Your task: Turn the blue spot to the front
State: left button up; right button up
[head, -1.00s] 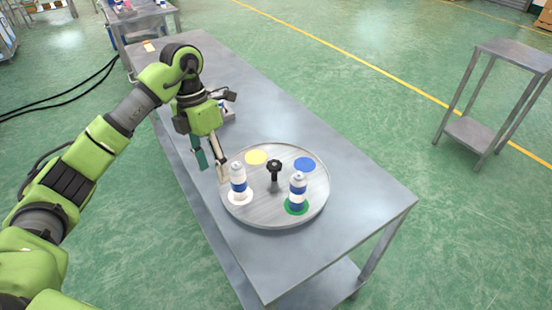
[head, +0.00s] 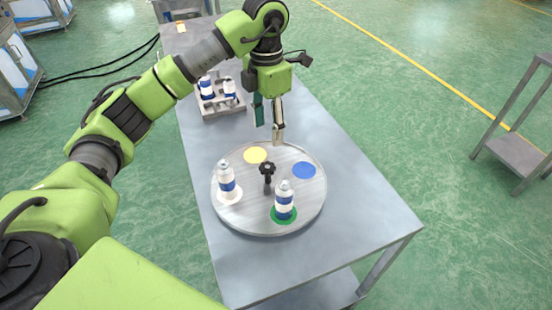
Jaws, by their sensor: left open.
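The round grey turntable (head: 240,217) lies on the metal table, with a black knob (head: 267,170) at its centre. The blue spot (head: 304,170) is bare, at the right and slightly to the back. The yellow spot (head: 255,155) is bare at the back. One white and blue can (head: 226,180) stands on the white spot (head: 229,198) at the left. Another can (head: 284,200) stands on the green spot (head: 284,216) at the front. My left gripper (head: 267,135) is open and empty, above the turntable's back edge, behind the knob. My right gripper is not in view.
A grey tray (head: 222,108) with several white and blue cans stands behind the turntable on the metal table (head: 365,190). The table's right side is clear. A small metal stand (head: 520,150) is on the floor at the far right.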

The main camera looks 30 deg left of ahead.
pick_arm(q)
jog(key=p, duration=0.2)
send_over(267, 167)
jog(key=f, duration=0.5)
jog(key=shift+s+a, duration=0.1)
jog(key=shift+s, duration=0.1)
jog(key=f, duration=0.3)
jog(key=f+p, duration=0.1)
jog(key=f, duration=0.2)
jog(key=shift+w+f+p, duration=0.2)
jog(key=shift+f+p, duration=0.1)
jog(key=shift+f, duration=0.55)
grip_shut()
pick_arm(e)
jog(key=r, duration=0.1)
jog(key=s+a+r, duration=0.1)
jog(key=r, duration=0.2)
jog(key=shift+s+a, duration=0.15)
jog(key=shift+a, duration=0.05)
